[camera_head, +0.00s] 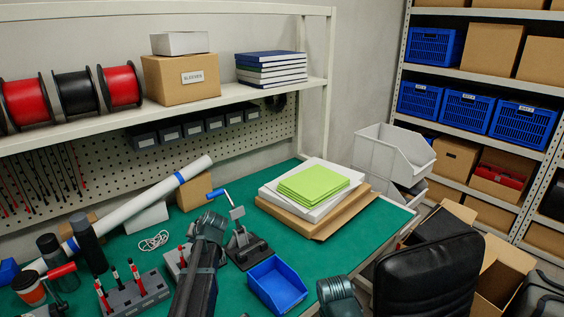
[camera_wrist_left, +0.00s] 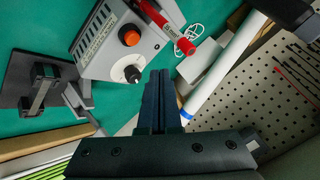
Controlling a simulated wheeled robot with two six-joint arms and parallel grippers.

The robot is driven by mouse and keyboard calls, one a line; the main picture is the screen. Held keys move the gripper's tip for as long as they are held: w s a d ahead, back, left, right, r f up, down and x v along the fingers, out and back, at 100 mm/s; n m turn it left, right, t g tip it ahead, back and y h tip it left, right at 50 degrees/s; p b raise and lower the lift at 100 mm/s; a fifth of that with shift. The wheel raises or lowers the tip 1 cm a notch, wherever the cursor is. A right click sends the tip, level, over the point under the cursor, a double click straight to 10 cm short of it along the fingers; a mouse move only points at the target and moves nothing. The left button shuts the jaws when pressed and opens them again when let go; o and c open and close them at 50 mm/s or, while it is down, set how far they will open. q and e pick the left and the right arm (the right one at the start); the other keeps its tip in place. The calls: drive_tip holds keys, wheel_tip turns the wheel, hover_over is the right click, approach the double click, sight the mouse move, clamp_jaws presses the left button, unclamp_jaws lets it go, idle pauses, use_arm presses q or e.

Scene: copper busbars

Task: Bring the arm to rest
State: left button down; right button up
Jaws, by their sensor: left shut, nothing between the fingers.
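My left gripper (camera_wrist_left: 160,80) is shut and empty in the left wrist view. Its dark fingers are together, in front of the grey box with an orange knob (camera_wrist_left: 130,37); I cannot tell the gap between them. In the head view my left arm stands over the green bench, between the marker holder and the blue tray, and the fingertips cannot be made out. A grey-green part of my other arm shows at the bottom edge, right of the blue tray; its gripper is not seen.
A blue tray (camera_head: 277,285) and a clamp-like tool (camera_head: 246,247) stand close right of the arm. Left are a marker holder (camera_head: 137,294) and a white tube (camera_head: 150,205). A paper stack (camera_head: 313,183) lies behind. A black chair (camera_head: 425,275) is at right.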

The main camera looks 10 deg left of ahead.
use_arm(q)
drive_tip(key=s+d+f+m+g+h, duration=0.15)
drive_tip(key=s+d, duration=0.35)
drive_tip(key=d, duration=0.5)
drive_tip(key=s+d+f+m+h, duration=0.15)
drive_tip(key=s+d, duration=0.25)
drive_tip(key=d, duration=0.5)
drive_tip(key=s+d+f+m+g+h+p, duration=0.1)
drive_tip(key=s+d+m+g+h, duration=0.1)
drive_tip(key=s+d, duration=1.4)
drive_tip(key=shift+s+d+f+m+g+h+p, duration=0.35)
drive_tip(key=shift+s+g+h, duration=0.3)
drive_tip(key=shift+g, duration=0.3)
